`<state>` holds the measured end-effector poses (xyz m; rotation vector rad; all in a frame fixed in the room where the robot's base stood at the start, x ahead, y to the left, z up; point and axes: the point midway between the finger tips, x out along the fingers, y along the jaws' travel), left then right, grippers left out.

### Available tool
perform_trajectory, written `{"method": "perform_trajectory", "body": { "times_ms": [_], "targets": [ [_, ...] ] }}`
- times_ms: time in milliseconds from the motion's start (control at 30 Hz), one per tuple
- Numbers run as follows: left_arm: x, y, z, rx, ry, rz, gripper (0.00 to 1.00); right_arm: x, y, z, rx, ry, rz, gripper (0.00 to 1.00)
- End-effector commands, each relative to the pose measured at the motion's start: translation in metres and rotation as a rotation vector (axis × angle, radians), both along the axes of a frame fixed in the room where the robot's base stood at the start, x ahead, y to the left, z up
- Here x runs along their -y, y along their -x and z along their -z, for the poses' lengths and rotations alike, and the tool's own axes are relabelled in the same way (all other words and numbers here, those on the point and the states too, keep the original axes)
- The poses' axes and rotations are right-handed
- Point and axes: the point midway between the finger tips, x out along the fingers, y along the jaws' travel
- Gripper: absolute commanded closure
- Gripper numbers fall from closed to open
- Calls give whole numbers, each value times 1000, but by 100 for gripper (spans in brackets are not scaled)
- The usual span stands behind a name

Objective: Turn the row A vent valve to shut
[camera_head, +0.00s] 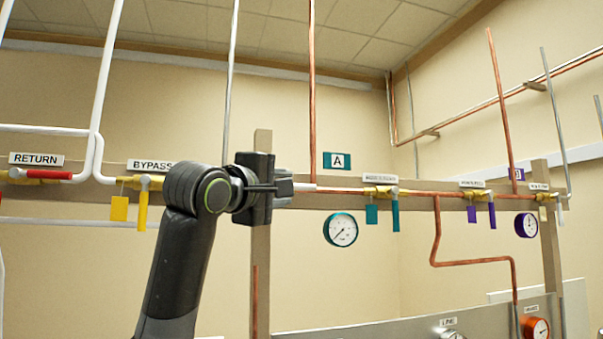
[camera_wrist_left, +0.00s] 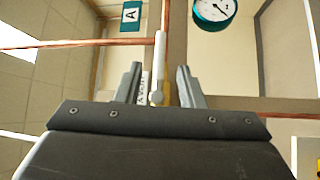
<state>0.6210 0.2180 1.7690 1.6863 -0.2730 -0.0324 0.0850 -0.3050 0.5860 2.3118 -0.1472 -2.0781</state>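The row A vent valve is mostly hidden behind my left gripper (camera_head: 290,187) in the head view. Its white lever (camera_wrist_left: 160,62) shows in the left wrist view, lying in line with the copper pipe. The lever's end also shows in the head view (camera_head: 304,187), just right of the fingers. Part of a brass body (camera_wrist_left: 167,94) and a partly covered label (camera_wrist_left: 145,86) show beside the lever. My left gripper (camera_wrist_left: 159,68) is open, with one finger on each side of the lever and gaps between. My right gripper is not in view.
The teal A sign (camera_head: 337,160) and teal gauge (camera_head: 341,229) are to the right. Valves with teal (camera_head: 395,215), purple (camera_head: 491,214) and yellow (camera_head: 142,216) levers and a red-handled return valve (camera_head: 52,175) share the rail. A vertical copper pipe (camera_head: 312,90) rises nearby.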

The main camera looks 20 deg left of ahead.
Motion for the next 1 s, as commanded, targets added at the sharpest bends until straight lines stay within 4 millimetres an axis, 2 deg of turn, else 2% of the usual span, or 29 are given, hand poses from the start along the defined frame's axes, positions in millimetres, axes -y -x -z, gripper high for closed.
{"method": "perform_trajectory", "body": {
  "times_ms": [33, 100, 400, 600, 900, 1000],
  "targets": [
    [2, -10, -6, -4, 0, 2, 65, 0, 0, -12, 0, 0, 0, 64],
    [5, -22, -7, -4, 0, 1, 65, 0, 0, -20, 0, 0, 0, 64],
    [13, -63, -12, -2, 1, 0, 65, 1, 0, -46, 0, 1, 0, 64],
    [15, -75, -12, 0, -1, -1, 65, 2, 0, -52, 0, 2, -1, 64],
    [15, -76, -10, 1, -2, -1, 65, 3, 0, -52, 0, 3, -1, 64],
    [15, -76, -11, 1, -1, -1, 77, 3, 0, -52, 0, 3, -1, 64]
  ]
}}
